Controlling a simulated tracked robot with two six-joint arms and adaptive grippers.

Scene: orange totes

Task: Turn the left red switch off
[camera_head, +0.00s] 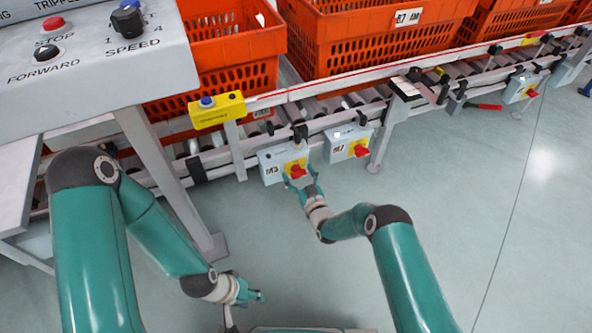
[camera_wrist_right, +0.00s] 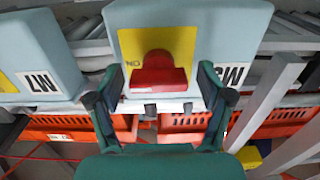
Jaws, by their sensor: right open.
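The left red switch (camera_head: 298,171) sits on a yellow plate on the grey box marked M3 (camera_head: 270,168), under the conveyor's side rail. My right gripper (camera_head: 303,182) is open right in front of this switch. In the right wrist view, which is upside down, the red knob (camera_wrist_right: 158,76) lies between the two spread fingers of the gripper (camera_wrist_right: 162,88). I cannot tell if they touch it. An "ON" label shows beside the knob. My left gripper (camera_head: 252,293) hangs low over the floor, away from the switches; its opening is unclear.
A second box marked M7 (camera_head: 338,146) with a red switch (camera_head: 361,151) stands just right of M3. A yellow box with a blue button (camera_head: 217,110) is up left. Orange totes (camera_head: 375,40) stand on the conveyor behind. The floor (camera_head: 480,200) at the right is clear.

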